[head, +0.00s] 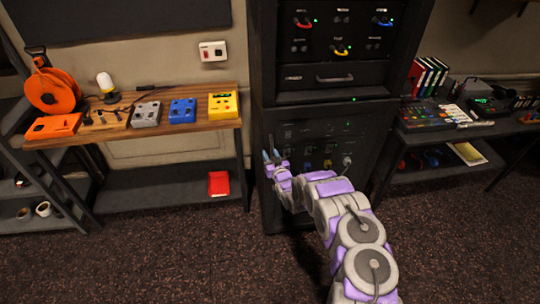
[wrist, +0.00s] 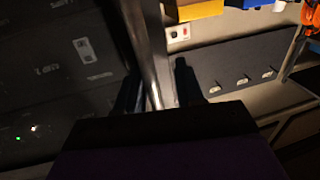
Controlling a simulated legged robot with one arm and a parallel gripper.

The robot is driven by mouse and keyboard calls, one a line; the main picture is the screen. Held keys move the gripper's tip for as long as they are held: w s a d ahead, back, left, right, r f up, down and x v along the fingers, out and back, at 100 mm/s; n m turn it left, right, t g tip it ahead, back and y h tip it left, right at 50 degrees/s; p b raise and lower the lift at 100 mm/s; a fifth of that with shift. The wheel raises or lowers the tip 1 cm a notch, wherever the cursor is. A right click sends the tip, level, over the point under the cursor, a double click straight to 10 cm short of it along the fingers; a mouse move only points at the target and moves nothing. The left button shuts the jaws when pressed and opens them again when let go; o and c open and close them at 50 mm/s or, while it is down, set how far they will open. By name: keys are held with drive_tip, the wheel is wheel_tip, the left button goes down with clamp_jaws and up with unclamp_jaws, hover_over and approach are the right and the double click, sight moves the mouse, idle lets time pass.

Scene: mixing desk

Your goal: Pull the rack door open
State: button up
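The black rack (head: 335,118) stands in the middle of the head view, with its lower front dark and showing several small sockets. My gripper (head: 271,156) is at the left edge of this lower front. In the wrist view, a grey upright metal bar or door edge (wrist: 153,50) runs between the two dark fingers of my gripper (wrist: 160,88). The left finger is close to the bar, and a gap shows between the bar and the right finger. I cannot tell if either finger touches it. No gap shows at the door, and its outline is hard to make out.
A wooden bench (head: 150,125) with coloured boxes and an orange reel (head: 55,90) stands left of the rack. A red object (head: 219,184) lies on its lower shelf. A desk with a mixer (head: 437,114) stands right. The carpet (head: 180,250) in front is clear.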

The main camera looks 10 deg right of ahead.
drive_tip(key=shift+w+d, duration=0.1)
drive_tip(key=shift+d, duration=0.55)
drive_tip(key=shift+r, duration=0.1)
drive_tip(key=c, duration=0.3)
drive_tip(key=shift+a, duration=0.45)
clamp_jaws()
drive_tip(key=shift+d, duration=0.25)
